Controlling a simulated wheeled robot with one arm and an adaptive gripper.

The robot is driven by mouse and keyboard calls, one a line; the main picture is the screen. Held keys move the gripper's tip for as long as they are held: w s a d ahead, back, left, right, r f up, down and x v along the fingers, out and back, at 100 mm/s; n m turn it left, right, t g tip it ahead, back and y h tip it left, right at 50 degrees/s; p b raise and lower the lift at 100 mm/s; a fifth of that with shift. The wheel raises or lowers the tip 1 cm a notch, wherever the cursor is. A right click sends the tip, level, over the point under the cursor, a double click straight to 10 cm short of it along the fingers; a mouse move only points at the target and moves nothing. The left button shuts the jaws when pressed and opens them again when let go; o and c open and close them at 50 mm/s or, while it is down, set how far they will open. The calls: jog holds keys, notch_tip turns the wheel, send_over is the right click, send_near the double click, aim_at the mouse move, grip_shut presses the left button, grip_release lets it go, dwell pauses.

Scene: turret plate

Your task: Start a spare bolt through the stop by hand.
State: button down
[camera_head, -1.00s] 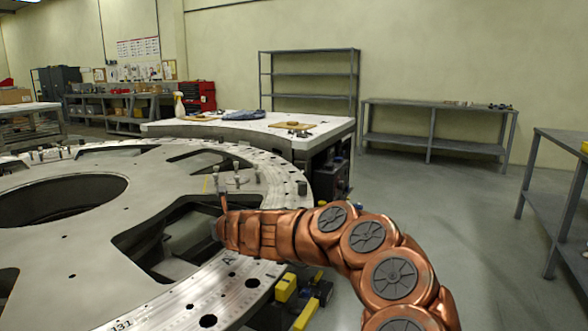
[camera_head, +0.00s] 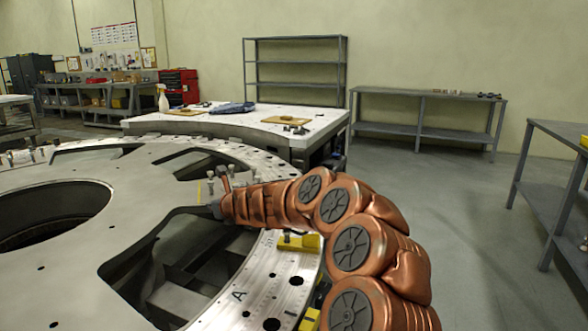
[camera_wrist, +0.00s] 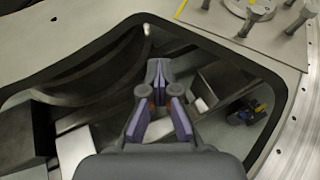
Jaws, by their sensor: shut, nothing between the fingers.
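The grey turret plate (camera_head: 60,255) fills the left of the head view. Small upright metal pieces (camera_head: 222,172) stand on it just beyond my gripper (camera_head: 213,209). In the wrist view, a round metal fitting (camera_wrist: 252,9) at the top right looks like the stop. I cannot tell which is a spare. My gripper (camera_wrist: 156,68) is shut and empty over a large opening in the plate, apart from these pieces. My copper arm hides part of the plate's rim.
A worktable (camera_head: 300,134) with a spray bottle (camera_head: 162,98), a cloth and brown boards stands behind the plate. A yellow block (camera_head: 299,242) shows beside my arm. Grey benches (camera_head: 425,96) stand at the back and right. Floor between them is clear.

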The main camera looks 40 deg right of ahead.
jog(key=s+d+r+n+g+y+p, duration=0.3)
jog(key=s+d+r+n+y+p, duration=0.3)
jog(key=s+d+r+p, duration=0.65)
jog(key=s+d+n+g+y+p, duration=0.2)
jog(key=s+n+y+p, duration=0.1)
jog(key=s+p, duration=0.45)
notch_tip(320, 180, down, 6)
jog(key=b, duration=0.4)
jog(key=shift+s+f, duration=0.15)
jog(key=shift+s, duration=0.05)
jog(key=shift+w+r+p, duration=0.1)
jog(key=shift+r+p, duration=2)
jog(key=shift+r, duration=0.1)
dwell(1.2)
jog(key=shift+a+r+p, duration=0.15)
jog(key=shift+r+p, duration=0.35)
jog(key=shift+p, duration=0.25)
dwell(1.0)
